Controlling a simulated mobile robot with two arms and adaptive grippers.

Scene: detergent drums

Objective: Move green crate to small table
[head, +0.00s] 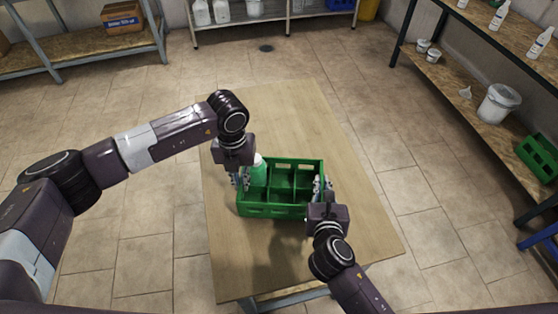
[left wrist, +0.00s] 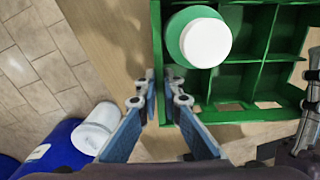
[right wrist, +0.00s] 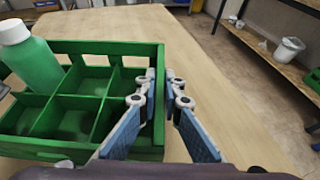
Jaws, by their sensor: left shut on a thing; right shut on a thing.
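The green crate (head: 270,211) is over the middle of the small wooden table (head: 300,115); it looks level, but I cannot tell whether it touches the top. It has several compartments, and a green bottle with a white cap (head: 259,174) stands in one at the left. My left gripper (head: 240,180) is shut on the crate's left wall, seen also in the left wrist view (left wrist: 162,88). My right gripper (head: 321,188) is shut on the right wall, seen also in the right wrist view (right wrist: 161,90). The crate's underside is hidden.
A shelf at the right holds white bottles, a white bucket (head: 498,104) and another green crate (head: 540,157). A shelf at the back left carries a cardboard box (head: 122,17). In the left wrist view a blue drum (left wrist: 50,150) stands on the floor. The far tabletop is clear.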

